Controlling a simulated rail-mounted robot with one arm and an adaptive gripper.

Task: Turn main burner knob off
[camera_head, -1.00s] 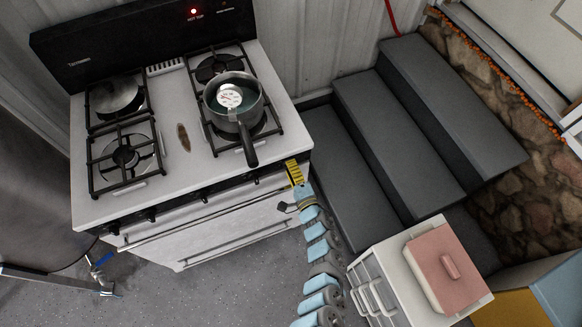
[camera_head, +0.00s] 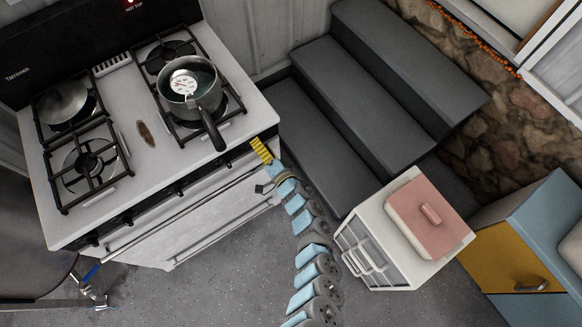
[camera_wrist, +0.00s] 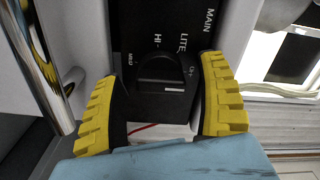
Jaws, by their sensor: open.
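The main burner knob (camera_wrist: 160,70) is a black dial on a black panel with the printed words MAIN, HI and LITE, filling the middle of the wrist view. My gripper (camera_wrist: 158,92) has two yellow ribbed fingers. They are apart, one on each side of the knob; I cannot tell whether either touches it. In the head view my gripper (camera_head: 262,151) is at the front right end of the stove's (camera_head: 150,165) control panel, and the knob there is hidden.
A pot (camera_head: 189,88) with a round white dial in it sits on the right burners, its handle pointing forward. A lidded pan (camera_head: 66,102) sits at the back left. Grey steps (camera_head: 365,110) and a white drawer cabinet (camera_head: 385,245) with a pink box (camera_head: 425,215) stand to the right.

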